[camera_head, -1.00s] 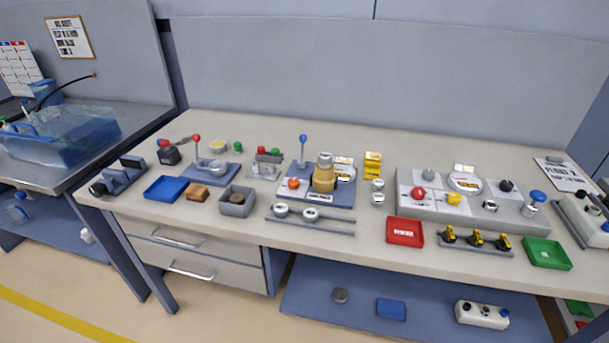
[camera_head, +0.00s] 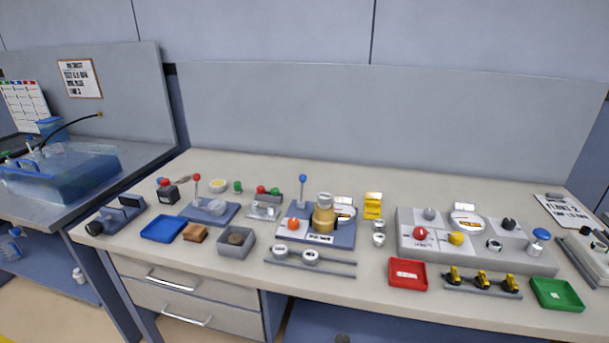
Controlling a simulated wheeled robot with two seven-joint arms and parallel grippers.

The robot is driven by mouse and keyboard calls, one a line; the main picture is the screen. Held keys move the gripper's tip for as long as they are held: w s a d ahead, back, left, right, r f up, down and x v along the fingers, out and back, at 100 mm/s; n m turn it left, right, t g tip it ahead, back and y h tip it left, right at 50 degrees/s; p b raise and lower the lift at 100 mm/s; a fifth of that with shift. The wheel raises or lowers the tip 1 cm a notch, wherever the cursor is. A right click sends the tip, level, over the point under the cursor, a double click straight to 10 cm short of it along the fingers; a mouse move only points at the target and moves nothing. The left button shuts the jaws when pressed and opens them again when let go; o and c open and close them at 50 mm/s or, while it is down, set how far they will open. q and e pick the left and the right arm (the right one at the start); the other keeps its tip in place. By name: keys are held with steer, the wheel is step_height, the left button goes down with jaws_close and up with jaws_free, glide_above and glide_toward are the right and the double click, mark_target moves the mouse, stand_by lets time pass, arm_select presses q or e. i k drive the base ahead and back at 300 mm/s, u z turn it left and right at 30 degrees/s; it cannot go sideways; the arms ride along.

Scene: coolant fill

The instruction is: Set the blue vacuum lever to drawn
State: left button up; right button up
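The blue vacuum lever (camera_head: 303,190) is a blue ball on a thin upright stalk. It rises from the back left of a blue-grey base plate (camera_head: 345,238) on the middle of the bench. On the same plate stand a brass-coloured cylinder (camera_head: 324,214), an orange knob (camera_head: 293,223) and a white label. A round dial (camera_head: 345,211) is partly hidden behind the cylinder. The lever looks about vertical; I cannot read any position marking. Neither of my grippers is in view.
A red-balled lever (camera_head: 197,178) stands on another plate to the left. A grey control panel (camera_head: 480,261) lies to the right. Blue (camera_head: 163,229), red (camera_head: 408,274) and green (camera_head: 557,294) trays and a rack (camera_head: 335,267) line the front.

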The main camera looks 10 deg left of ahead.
mark_target(303, 178)
steer(key=z, duration=0.05)
steer(key=k, duration=0.55)
steer(key=u, duration=0.95)
steer(key=i, duration=1.2)
steer(key=z, duration=0.55)
